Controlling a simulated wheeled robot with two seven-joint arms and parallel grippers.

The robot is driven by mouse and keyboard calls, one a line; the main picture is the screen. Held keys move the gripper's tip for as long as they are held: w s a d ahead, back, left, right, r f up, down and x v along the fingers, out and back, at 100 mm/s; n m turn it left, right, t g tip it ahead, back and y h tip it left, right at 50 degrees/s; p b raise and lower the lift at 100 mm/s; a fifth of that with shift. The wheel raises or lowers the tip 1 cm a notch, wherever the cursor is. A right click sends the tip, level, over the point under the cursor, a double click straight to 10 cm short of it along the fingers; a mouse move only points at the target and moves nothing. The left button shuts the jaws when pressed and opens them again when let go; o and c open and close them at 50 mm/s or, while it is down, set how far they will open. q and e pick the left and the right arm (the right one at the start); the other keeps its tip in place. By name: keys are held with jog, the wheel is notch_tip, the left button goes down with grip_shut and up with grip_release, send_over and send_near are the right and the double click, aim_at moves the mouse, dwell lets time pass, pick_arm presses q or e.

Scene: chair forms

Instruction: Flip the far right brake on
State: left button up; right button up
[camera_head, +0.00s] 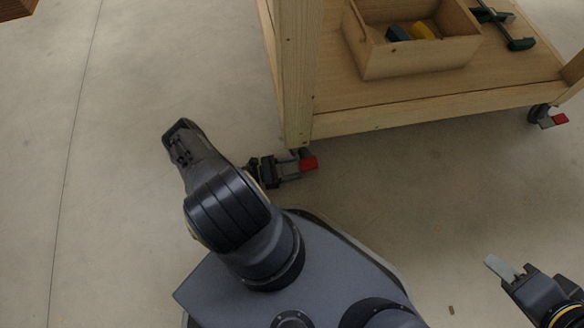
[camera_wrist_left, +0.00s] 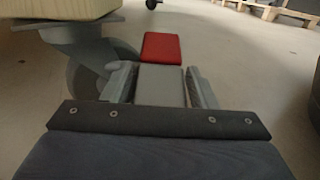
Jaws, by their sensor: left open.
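A caster under the near left leg of the wooden cart has a red brake pedal (camera_head: 308,162). The red pedal also shows in the left wrist view (camera_wrist_left: 161,47), just beyond my fingertips, beside the grey caster wheel (camera_wrist_left: 90,76). My left gripper (camera_head: 289,171) is low at this caster. In the left wrist view its two fingers (camera_wrist_left: 160,84) are apart, with a grey flat piece between them; I cannot tell whether they touch the pedal. Another caster with a red brake pedal (camera_head: 554,120) is at the right of the cart. My right gripper (camera_head: 513,269) is at the lower right, away from the cart.
The cart's lower shelf (camera_head: 430,110) carries a wooden box (camera_head: 420,58) with blue and yellow things in it, and a green clamp-like tool (camera_head: 508,32). The cart leg (camera_head: 298,80) stands above the near caster. Floor (camera_head: 440,185) is open between the cart and my right gripper.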

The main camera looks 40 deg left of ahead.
pick_arm(q)
jog(key=shift+c, duration=0.2)
jog(key=c, duration=0.7)
jog(key=shift+o, duration=0.2)
jog(key=shift+r+g+y+p, duration=0.3)
jog(key=shift+r+p, duration=0.05)
jog(key=shift+p, duration=0.45)
jog(key=g+y+p, duration=0.1)
jog(key=p, duration=0.1)
jog(key=r+g+p, duration=0.1)
jog(key=p, duration=0.1)
jog(key=shift+g+y+p, duration=0.3)
jog(key=shift+y, duration=0.1)
jog(key=shift+w+d+g+y+p, duration=0.1)
jog(key=shift+g+y+p, duration=0.35)
jog(key=shift+p, duration=0.4)
jog(key=shift+f+g, duration=0.15)
jog(key=shift+g, duration=0.1)
